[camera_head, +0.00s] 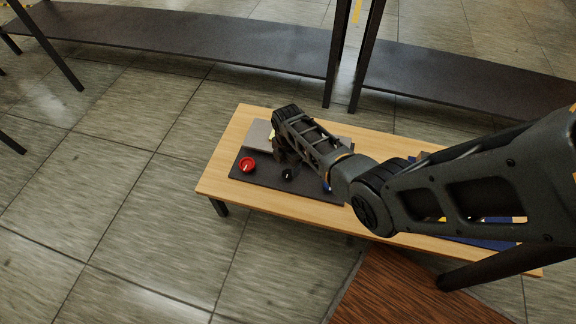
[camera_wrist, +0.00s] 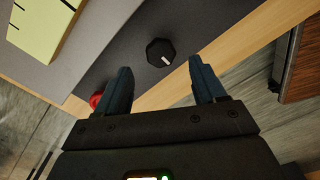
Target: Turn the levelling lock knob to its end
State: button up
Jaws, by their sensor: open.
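A black knob (camera_wrist: 160,52) with a white pointer mark sits on a dark panel (camera_wrist: 115,78). In the wrist view it lies beyond my open fingertips, between their lines and apart from both. My gripper (camera_wrist: 157,78) is open and empty, with its two blue-grey fingers spread. In the head view a small black knob (camera_head: 288,174) with a light mark shows on the panel, just below my wrist. My fingers are mostly hidden there by the arm. I cannot read a label on the knob.
A red round knob (camera_head: 247,165) sits left on the panel, close to my left finger in the wrist view (camera_wrist: 96,100). A yellow card with black marks (camera_wrist: 38,25) lies on a grey plate. The wooden table (camera_head: 225,185) has bare edges. A dark shelf (camera_head: 180,35) stands behind.

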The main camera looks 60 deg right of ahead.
jog(key=shift+r, duration=1.3)
jog(key=s+a+m+t+h+p, duration=0.1)
jog(key=s+a+m+t+p, duration=0.3)
jog(key=s+a, duration=0.65)
jog(key=s+a+r+m+t+p, duration=0.2)
jog(key=s+a+r+m+t, duration=0.15)
jog(key=s+a+r, duration=0.5)
jog(key=s+a+r+m+t+p, duration=0.1)
jog(key=s+r, duration=0.3)
jog(key=r, duration=0.9)
jog(key=s+r+m+t+p, duration=0.2)
jog(key=s+r+m+t, duration=0.1)
jog(key=r, duration=1)
jog(key=s+a+r+m+t+y+p, duration=0.1)
jog(key=s+r+m+t+p, duration=0.1)
jog(key=r, duration=1.1)
jog(key=s+m+t, duration=0.1)
jog(key=s+m, duration=0.1)
jog(key=shift+s+a+r, duration=0.15)
jog(key=shift+s+a, duration=0.15)
jog(key=shift+s, duration=0.05)
